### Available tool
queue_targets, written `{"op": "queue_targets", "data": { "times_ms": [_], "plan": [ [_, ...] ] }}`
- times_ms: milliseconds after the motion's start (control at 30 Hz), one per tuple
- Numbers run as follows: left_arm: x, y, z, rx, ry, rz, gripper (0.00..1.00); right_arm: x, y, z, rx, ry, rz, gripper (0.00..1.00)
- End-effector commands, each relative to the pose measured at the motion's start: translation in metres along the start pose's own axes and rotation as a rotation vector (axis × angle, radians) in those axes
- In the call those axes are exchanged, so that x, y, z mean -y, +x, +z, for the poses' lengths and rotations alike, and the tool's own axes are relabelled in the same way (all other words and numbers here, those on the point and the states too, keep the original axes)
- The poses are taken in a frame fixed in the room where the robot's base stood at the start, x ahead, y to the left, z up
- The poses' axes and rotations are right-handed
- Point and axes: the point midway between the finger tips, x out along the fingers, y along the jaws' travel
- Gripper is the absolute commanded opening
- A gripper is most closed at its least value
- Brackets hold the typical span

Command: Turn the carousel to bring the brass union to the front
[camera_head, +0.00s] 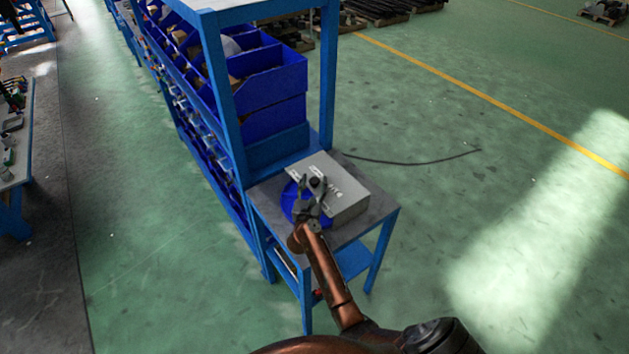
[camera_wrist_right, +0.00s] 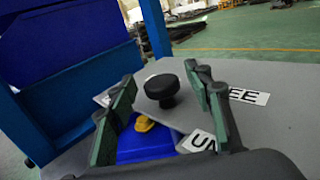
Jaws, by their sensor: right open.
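The carousel shows as a blue round tray (camera_head: 291,203) partly under a grey cover (camera_head: 348,204) with white labels, on a small stand. A black knob (camera_wrist_right: 161,90) rises from the cover. In the right wrist view, a small yellow, brass-coloured piece (camera_wrist_right: 145,123) sits in the exposed blue tray section (camera_wrist_right: 142,148); its exact shape is unclear. My right gripper (camera_head: 314,188) is open over the cover, also seen in the wrist view (camera_wrist_right: 162,76), with the knob between its fingers. Gaps show beside the knob. My left gripper is not in view.
A blue rack with blue bins (camera_head: 272,92) stands directly behind and left of the stand's grey top (camera_head: 379,208). A dark cable (camera_head: 415,162) lies on the green floor. A workbench (camera_head: 18,150) is at far left. Floor to the right is clear.

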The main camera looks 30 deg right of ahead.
Motion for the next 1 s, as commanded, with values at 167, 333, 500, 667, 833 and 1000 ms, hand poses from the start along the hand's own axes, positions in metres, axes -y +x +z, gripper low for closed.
{"op": "queue_targets", "data": {
  "times_ms": [167,333,500,667,833,1000],
  "plan": [
    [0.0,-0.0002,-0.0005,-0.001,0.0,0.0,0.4,0.0002,0.0093,0.0003,0.0,0.001,0.0,0.47],
    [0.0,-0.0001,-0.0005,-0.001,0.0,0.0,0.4,0.0004,0.0096,0.0001,0.0,0.0,0.0,0.47],
    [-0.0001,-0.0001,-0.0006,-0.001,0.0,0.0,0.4,0.0004,0.0094,0.0001,0.0,0.0,0.0,0.39],
    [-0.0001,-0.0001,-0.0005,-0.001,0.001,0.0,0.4,0.0003,0.0092,0.0,0.0,-0.001,0.0,0.28],
    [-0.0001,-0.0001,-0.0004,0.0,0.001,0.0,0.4,0.0003,0.0092,0.0,0.0,-0.001,0.0,0.17],
    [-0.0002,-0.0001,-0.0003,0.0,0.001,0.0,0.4,0.0002,0.0091,0.0,0.0,-0.001,0.0,0.05]
  ]
}}
